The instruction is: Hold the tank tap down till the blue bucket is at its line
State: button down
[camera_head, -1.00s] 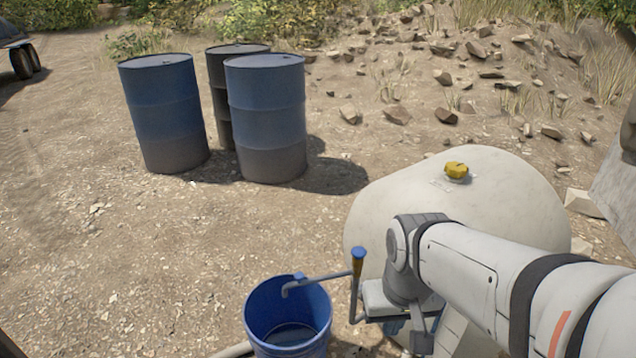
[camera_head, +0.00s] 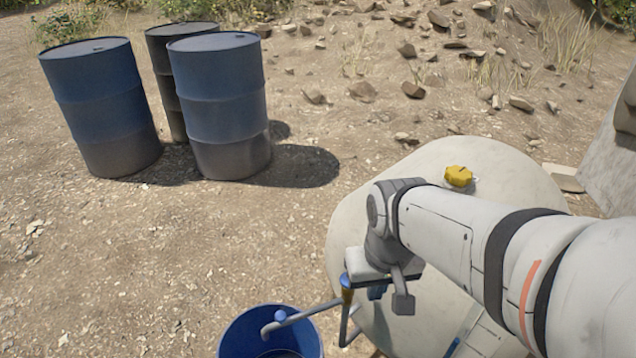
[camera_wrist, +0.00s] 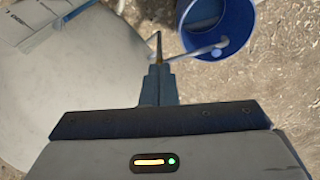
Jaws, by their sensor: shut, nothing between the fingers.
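The blue bucket (camera_head: 227,343) stands under the tap at the lower edge of the head view; its rim and inside also show at the top of the wrist view (camera_wrist: 184,22). A dark liquid surface shows inside; I cannot make out a line. The tap's grey spout (camera_head: 300,315) curves over the bucket. Its upright handle (camera_head: 346,292) has an orange-brown part and a blue top. The pale tank (camera_head: 350,215) is behind my arm. My gripper (camera_wrist: 158,72) is shut and empty, its tips close to the tap handle; I cannot tell whether they touch.
Blue drums (camera_head: 218,110) and a darker drum (camera_head: 168,80) stand at the back left, clear of my arm. A yellow cap (camera_head: 458,176) sits on top of the tank. Stones lie on the slope behind. The ground left of the bucket is bare.

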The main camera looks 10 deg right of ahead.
jog(key=shift+w, duration=0.1)
jog(key=w+f+n+b, duration=0.1)
jog(key=w+f+n, duration=0.2)
jog(key=w, duration=0.7)
jog(key=w+d+f+n+g, duration=0.1)
jog(key=w+f+n, duration=0.3)
jog(key=w, duration=0.7)
jog(key=shift+d+f+b, duration=0.3)
jog(key=shift+f+b, duration=0.1)
jog(key=shift+f, duration=0.5)
notch_tip(320, 180, down, 14)
jog(key=b, duration=0.4)
